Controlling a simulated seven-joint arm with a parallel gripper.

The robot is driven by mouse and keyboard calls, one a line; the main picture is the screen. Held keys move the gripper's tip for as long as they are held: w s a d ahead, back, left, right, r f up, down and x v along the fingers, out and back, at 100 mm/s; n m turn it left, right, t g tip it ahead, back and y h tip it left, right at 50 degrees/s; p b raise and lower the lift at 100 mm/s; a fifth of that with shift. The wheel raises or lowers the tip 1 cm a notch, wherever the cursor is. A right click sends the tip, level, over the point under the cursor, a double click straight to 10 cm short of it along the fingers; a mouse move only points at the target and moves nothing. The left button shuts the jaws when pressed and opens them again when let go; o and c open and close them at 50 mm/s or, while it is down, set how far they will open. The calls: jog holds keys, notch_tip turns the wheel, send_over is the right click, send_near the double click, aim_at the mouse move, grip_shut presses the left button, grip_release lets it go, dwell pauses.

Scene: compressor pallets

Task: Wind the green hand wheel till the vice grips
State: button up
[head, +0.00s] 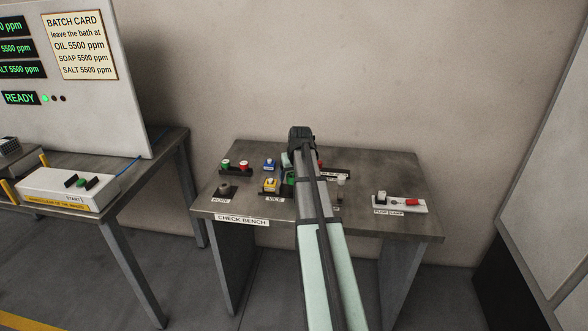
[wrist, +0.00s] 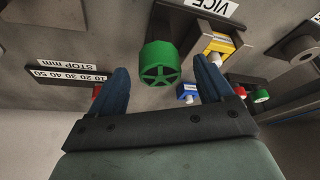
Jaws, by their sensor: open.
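The green hand wheel (wrist: 159,63) has a spoked face and shows between my fingers in the wrist view. In the head view a small green part of it (head: 290,177) shows beside my arm. My gripper (wrist: 160,72) is open, one finger on either side of the wheel in the picture; I cannot tell whether either touches it. A yellow block (wrist: 218,44) sits at the vice (wrist: 205,28), below the VICE label in the wrist view. The yellow block also shows in the head view (head: 271,184). My arm hides much of the bench's middle.
The check bench (head: 415,225) also carries a blue block (head: 269,163), red and green buttons (head: 235,170) and a white plate with a red part (head: 402,205). A STOP mm scale (wrist: 75,73) lies left in the wrist view. A white START box (head: 68,190) stands on the left table.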

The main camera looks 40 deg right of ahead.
jog(key=shift+w+f, duration=0.15)
jog(key=shift+f, duration=0.2)
jog(key=c, duration=1.1)
jog(key=shift+m+g+h, duration=0.3)
jog(key=shift+m+h, duration=0.3)
jog(key=shift+m, duration=1.3)
jog(key=shift+c, duration=0.2)
jog(key=shift+w+a+m+h, duration=0.1)
jog(key=shift+m+h, duration=0.2)
jog(key=shift+m, duration=0.4)
jog(key=shift+m+g+h, duration=0.3)
jog(key=shift+m+g, duration=0.2)
jog(key=shift+m, duration=0.6)
